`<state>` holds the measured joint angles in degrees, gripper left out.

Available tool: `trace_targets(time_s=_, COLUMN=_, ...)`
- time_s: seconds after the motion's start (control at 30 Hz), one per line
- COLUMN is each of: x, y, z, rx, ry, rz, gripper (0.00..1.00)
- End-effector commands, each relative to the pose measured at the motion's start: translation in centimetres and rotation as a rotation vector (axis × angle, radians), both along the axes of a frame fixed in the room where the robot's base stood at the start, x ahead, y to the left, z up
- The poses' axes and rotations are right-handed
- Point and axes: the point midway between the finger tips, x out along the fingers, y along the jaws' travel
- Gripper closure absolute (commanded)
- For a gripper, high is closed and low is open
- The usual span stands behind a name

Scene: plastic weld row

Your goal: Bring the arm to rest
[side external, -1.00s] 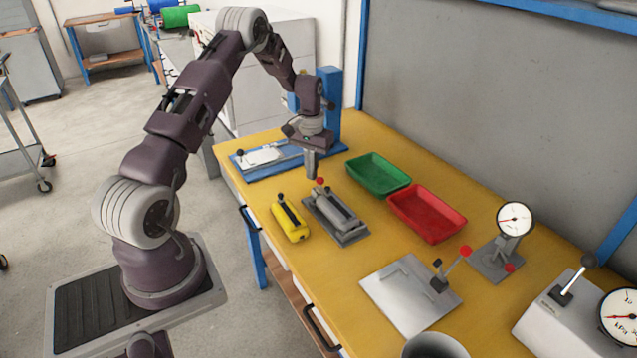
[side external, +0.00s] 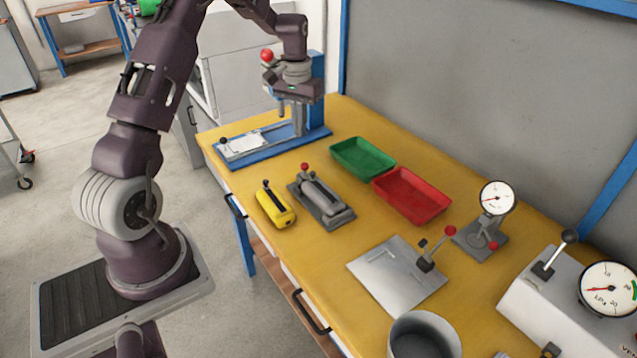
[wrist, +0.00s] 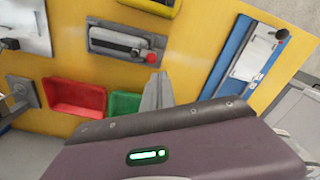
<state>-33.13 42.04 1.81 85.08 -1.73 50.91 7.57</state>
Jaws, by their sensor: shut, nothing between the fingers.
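My gripper (side external: 299,120) hangs in the air above the far end of the yellow workbench (side external: 290,185), in front of the blue upright of a press. Its fingers point down and are closed together with nothing between them. The wrist view also shows the closed grey fingers (wrist: 157,90), clear of the bench items. My arm is raised and bent over the bench, and its upper part runs out of the top of the side view.
The blue press (side external: 317,80) stands close behind my gripper. A grey clamp fixture (side external: 322,203), a yellow tool (side external: 274,206), a green tray (side external: 362,158) and a red tray (side external: 411,196) lie nearer. A grey plate (side external: 397,277) and a dial gauge (side external: 496,198) stand to the right.

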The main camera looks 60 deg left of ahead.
Motion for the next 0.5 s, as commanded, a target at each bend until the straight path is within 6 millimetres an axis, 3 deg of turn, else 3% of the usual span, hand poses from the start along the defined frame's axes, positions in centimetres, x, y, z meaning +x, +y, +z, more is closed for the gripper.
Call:
trace_targets(time_s=0.03, x=-0.1, y=-2.6, z=3.6, rx=0.019, ry=-0.036, rz=-0.038, gripper=1.00)
trace_targets(time_s=0.1, x=-1.6, y=-7.2, z=8.6, rx=0.044, ry=-0.088, rz=-0.098, gripper=1.00)
trace_targets(time_s=0.17, x=-3.9, y=-11.3, z=12.4, rx=0.063, ry=-0.136, rz=-0.155, gripper=1.00)
trace_targets(time_s=0.23, x=-7.4, y=-15.8, z=15.7, rx=0.080, ry=-0.195, rz=-0.220, gripper=1.00)
trace_targets(time_s=0.3, x=-11.7, y=-19.7, z=17.9, rx=0.094, ry=-0.254, rz=-0.285, gripper=1.00)
trace_targets(time_s=0.37, x=-15.4, y=-22.3, z=18.8, rx=0.102, ry=-0.304, rz=-0.336, gripper=1.00)
trace_targets(time_s=0.4, x=-17.8, y=-23.7, z=18.9, rx=0.106, ry=-0.335, rz=-0.369, gripper=1.00)
trace_targets(time_s=0.5, x=-22.6, y=-25.7, z=18.3, rx=0.110, ry=-0.397, rz=-0.430, gripper=1.00)
